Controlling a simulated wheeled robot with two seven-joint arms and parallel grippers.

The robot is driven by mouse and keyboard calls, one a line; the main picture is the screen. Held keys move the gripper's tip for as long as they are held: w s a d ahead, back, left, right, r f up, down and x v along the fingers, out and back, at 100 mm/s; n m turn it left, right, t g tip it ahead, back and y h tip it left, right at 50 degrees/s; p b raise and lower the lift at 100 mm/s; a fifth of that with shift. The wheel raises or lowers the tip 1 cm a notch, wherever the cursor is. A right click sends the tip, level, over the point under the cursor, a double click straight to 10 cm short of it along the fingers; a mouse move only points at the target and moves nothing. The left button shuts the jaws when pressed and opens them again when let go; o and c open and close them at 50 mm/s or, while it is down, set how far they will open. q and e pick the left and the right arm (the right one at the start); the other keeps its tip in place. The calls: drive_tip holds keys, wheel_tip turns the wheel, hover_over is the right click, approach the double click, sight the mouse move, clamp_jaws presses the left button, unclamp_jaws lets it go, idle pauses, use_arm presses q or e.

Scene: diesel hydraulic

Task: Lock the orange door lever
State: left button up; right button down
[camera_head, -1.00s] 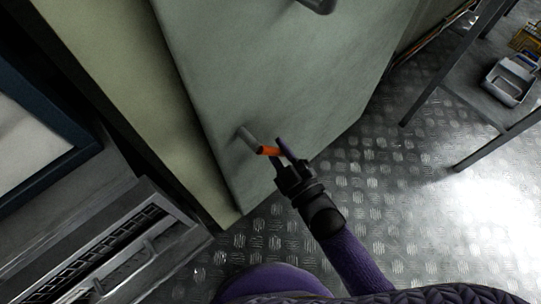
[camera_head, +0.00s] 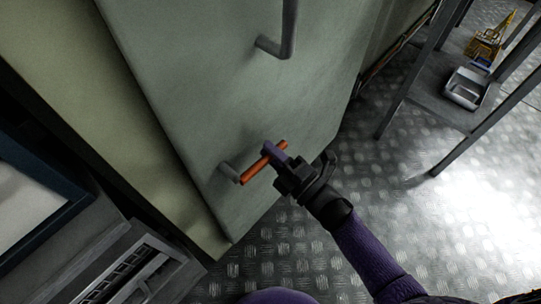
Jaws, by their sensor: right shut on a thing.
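The orange door lever (camera_head: 252,172) sticks out from a grey pivot (camera_head: 230,173) low on the pale green door (camera_head: 190,80). The lever slants up to the right in the picture. My right gripper (camera_head: 274,154) is at the lever's upper right part, with one purple finger lying across it. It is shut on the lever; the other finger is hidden. My left gripper is not in view.
A grey bar handle (camera_head: 287,35) stands out from the door above the lever. A metal shelf (camera_head: 440,100) with a grey tray (camera_head: 466,88) is at the right. The patterned metal floor (camera_head: 400,215) is clear between. A vented grey unit (camera_head: 130,275) is at lower left.

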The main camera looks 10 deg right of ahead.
drive_tip(key=shift+r+n, duration=0.55)
drive_tip(key=shift+n, duration=0.15)
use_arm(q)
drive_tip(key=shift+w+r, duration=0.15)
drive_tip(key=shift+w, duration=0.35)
use_arm(e)
drive_tip(key=shift+r, duration=0.1)
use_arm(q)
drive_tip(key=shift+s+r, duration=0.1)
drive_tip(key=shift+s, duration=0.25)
use_arm(e)
drive_tip(key=c, duration=0.6)
unclamp_jaws()
drive_tip(key=shift+o, duration=0.2)
drive_tip(key=shift+s+d, duration=0.1)
use_arm(q)
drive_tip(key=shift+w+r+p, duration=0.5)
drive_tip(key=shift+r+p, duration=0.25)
drive_tip(key=shift+p, duration=0.4)
use_arm(e)
drive_tip(key=v, duration=0.9)
drive_tip(key=shift+s+d, duration=0.25)
